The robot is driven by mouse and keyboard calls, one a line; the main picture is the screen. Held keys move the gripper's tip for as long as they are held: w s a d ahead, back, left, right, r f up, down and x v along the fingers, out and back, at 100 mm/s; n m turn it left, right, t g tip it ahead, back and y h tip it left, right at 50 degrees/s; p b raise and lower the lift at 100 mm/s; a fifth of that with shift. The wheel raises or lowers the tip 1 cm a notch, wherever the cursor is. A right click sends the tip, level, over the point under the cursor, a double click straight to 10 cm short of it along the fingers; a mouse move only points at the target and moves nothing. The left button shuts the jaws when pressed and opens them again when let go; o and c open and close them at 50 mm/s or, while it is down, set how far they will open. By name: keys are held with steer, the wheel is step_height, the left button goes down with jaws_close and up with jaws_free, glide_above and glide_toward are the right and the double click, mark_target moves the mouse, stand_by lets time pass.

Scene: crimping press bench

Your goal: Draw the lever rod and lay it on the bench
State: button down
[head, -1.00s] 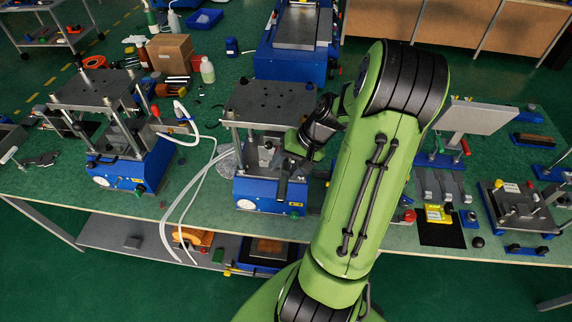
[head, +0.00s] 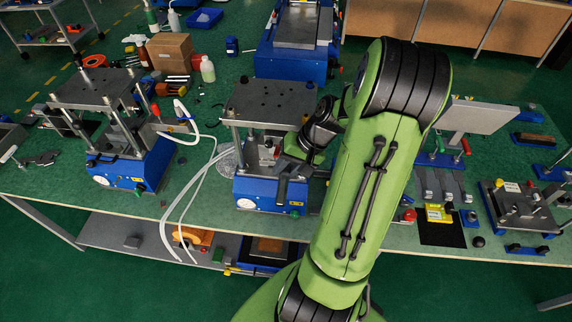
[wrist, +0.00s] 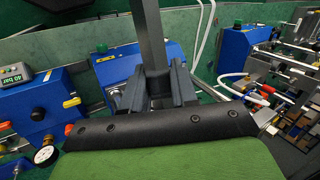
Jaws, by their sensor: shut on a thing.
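My gripper (wrist: 156,90) is shut on a grey bar, the lever rod (wrist: 151,35), in the wrist view. The rod runs up from between the fingers to the top edge of the picture; its lower end is hidden by the fingers and the gripper body. In the head view my gripper (head: 283,182) is at the right front of the middle blue press (head: 262,190), below its dark top plate (head: 268,103). My wrist partly covers this spot. I cannot tell whether the rod still sits in the press.
A second blue press (head: 130,170) stands to the left, with white hoses (head: 190,190) hanging over the bench (head: 190,215) edge between the two. A large blue machine (head: 292,55) stands behind. Fixtures and a black mat (head: 440,233) crowd the right side, beyond my arm.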

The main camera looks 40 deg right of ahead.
mark_target(282, 186)
steer(key=shift+s+a, duration=0.6)
steer(key=shift+a, duration=0.2)
steer(key=shift+s+a+b, duration=0.4)
steer(key=shift+s+a, duration=0.5)
steer(key=shift+a, duration=0.3)
steer(key=shift+s+a, duration=0.9)
steer(key=shift+a, duration=0.25)
steer(key=shift+s+a+b, duration=0.65)
steer(key=shift+s+a, duration=0.3)
steer(key=shift+a, duration=0.25)
